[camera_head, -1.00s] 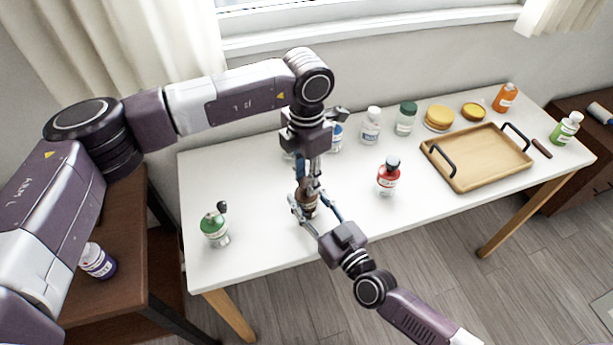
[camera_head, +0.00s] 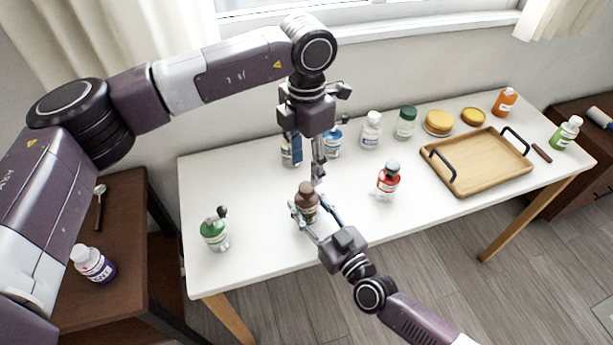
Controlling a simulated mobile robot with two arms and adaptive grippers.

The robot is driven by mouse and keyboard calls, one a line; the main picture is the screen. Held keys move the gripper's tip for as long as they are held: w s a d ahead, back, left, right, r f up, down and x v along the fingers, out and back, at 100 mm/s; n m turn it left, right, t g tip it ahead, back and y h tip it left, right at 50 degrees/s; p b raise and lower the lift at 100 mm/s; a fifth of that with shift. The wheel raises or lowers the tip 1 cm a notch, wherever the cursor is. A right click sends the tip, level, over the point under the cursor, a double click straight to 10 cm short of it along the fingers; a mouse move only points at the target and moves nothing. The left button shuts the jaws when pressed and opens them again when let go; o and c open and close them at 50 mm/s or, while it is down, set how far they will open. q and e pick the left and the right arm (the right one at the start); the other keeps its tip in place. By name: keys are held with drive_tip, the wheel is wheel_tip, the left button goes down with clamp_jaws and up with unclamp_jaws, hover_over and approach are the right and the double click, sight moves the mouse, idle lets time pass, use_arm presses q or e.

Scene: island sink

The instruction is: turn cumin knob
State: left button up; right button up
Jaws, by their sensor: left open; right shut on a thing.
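A small brown bottle (camera_head: 307,203) with a brown cap stands upright near the front middle of the white table. It looks like the cumin one, but I cannot read its label. My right gripper (camera_head: 314,211) comes in from the front and is shut on the bottle's body. My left gripper (camera_head: 318,172) points down just above and behind the cap. It is open and apart from the bottle, and its fingers are seen nearly edge-on.
A green bottle (camera_head: 214,233) stands at left and a red bottle (camera_head: 387,181) at right. Behind are blue bottles (camera_head: 332,142), a white-capped jar (camera_head: 371,130) and a green-capped jar (camera_head: 405,122). A wooden tray (camera_head: 480,163) lies at right. The white table (camera_head: 260,240) is clear between them.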

sight(306, 186)
use_arm(q)
wheel_tip(306, 186, up, 6)
drive_tip(key=shift+f, duration=0.2)
idle(0.5)
wheel_tip(306, 186, down, 12)
drive_tip(key=n, duration=0.7)
drive_tip(key=shift+f, duration=0.15)
idle(0.4)
drive_tip(key=c, duration=1.2)
drive_tip(key=shift+m, duration=2.7)
